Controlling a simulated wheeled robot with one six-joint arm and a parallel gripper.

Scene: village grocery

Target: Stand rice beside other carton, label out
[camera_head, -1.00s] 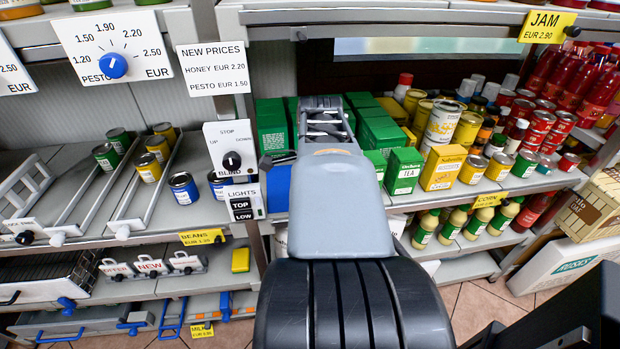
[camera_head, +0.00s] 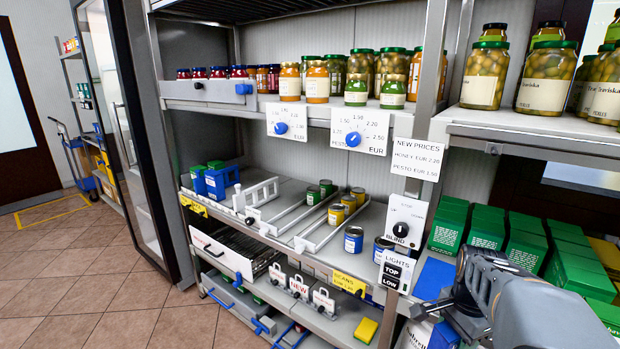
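No carton with a readable rice label shows. My gripper (camera_head: 462,308) is at the lower right, in front of the shelf edge. Its fingers are not clear.
A panel with a blind knob (camera_head: 406,222) and a lights panel (camera_head: 394,270) stand left of my arm. Cans (camera_head: 353,239) and white rails (camera_head: 318,228) fill the shelf further left. Jars (camera_head: 484,75) stand above. The floor (camera_head: 60,290) at left is clear.

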